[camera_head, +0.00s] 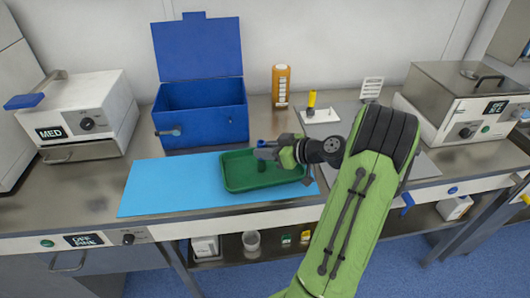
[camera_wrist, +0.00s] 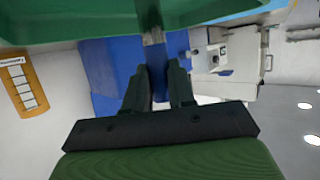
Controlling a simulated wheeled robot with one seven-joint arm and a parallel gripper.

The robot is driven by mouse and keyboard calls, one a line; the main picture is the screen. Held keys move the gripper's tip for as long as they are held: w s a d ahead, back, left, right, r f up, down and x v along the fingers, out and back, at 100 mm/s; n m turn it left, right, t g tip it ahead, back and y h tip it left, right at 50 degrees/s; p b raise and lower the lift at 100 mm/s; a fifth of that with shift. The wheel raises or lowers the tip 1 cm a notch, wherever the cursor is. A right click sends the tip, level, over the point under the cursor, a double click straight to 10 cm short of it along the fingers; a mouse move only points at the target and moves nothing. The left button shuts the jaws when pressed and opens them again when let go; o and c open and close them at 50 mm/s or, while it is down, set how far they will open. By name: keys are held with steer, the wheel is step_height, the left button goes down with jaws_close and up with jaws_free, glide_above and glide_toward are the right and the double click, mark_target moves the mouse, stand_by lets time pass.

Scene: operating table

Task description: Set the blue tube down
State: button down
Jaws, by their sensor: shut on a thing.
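The blue tube (camera_head: 265,143) shows as a small blue end at my gripper (camera_head: 271,152) in the head view. My gripper is shut on it and holds it upright over the green tray (camera_head: 232,186). In the wrist view, the two dark fingers (camera_wrist: 158,75) close around the tube, and a greyish part of it (camera_wrist: 153,38) shows beyond the fingertips, towards the tray. The fingers hide part of the tube. I cannot tell whether its lower end touches the tray floor.
The tray lies on a blue mat (camera_head: 150,190). An open blue box (camera_head: 205,125) stands behind it. An orange bottle (camera_head: 281,88) and a white block with a yellow-handled thing (camera_head: 320,117) stand at the back. The mat's left part is clear.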

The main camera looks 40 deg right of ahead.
steer(key=c, duration=0.9)
jaws_free()
steer(key=shift+c, duration=0.2)
